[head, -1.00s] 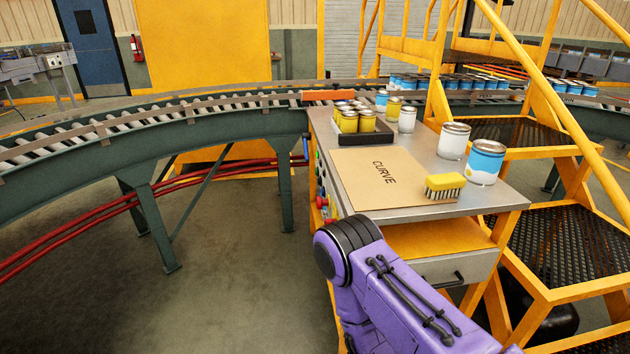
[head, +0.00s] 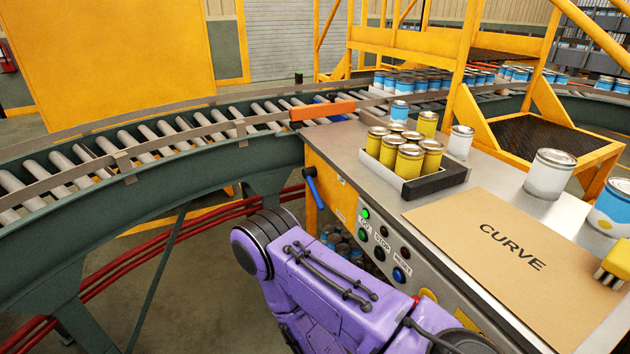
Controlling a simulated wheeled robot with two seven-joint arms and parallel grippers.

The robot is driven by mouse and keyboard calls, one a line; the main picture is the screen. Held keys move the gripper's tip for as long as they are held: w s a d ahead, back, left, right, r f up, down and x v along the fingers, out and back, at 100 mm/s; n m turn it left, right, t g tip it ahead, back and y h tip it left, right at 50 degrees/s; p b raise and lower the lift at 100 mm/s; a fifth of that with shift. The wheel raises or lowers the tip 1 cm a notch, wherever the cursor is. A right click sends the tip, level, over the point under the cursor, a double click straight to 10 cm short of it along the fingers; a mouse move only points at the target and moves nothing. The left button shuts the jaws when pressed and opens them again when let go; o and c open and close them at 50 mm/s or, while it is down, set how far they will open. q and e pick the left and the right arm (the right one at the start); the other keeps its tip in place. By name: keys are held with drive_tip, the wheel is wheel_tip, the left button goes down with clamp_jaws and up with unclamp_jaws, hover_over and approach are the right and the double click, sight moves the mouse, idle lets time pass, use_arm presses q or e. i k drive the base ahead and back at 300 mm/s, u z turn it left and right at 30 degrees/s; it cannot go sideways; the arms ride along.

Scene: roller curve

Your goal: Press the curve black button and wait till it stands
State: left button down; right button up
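A control panel (head: 424,290) is on the side of the metal bench, with a lit green lamp (head: 365,213) at its far end. Below the lamp is a green button (head: 362,234). A black button (head: 379,253) is in the middle, under a label that seems to read STOP. A blue button (head: 398,275) is nearest, under a RESET label. The curved roller conveyor (head: 130,180) runs from the left to behind the bench. A purple arm of mine reaches up from the bottom edge, in front of the panel's lower left. Neither gripper is in view.
The bench carries a CURVE card (head: 480,270), a black-rimmed tray (head: 440,182) of yellow cans, loose cans and a yellow brush (head: 615,262). A blue handle (head: 313,187) sticks out at the bench corner. An orange bar (head: 322,111) lies across the conveyor.

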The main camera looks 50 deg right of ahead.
sight(378, 255)
drive_tip(key=i, duration=1.4)
drive_tip(key=z, duration=3.75)
